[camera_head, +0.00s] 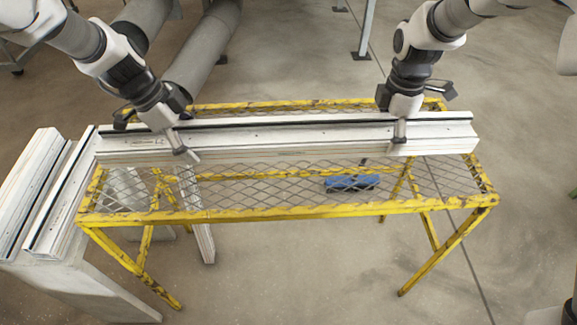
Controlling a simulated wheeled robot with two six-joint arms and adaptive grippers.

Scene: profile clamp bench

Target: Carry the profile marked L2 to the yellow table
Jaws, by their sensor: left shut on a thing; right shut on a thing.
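A long white profile (290,138) with a dark groove lies lengthwise across the yellow table (290,214), over the rear part of its mesh top. I cannot read a marking on it, and I cannot tell whether it rests on the mesh or hangs just above it. My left gripper (180,140) is shut on the profile left of its middle. My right gripper (399,132) is shut on it near its right end. The profile's left end reaches past the table's left edge, close to the grey block.
Two more white profiles, one at the far left (30,180) and one beside it (62,195), lie on a grey block (75,283) left of the table. A blue object (350,182) shows below the mesh. The front strip of the mesh is clear. Open floor lies to the right.

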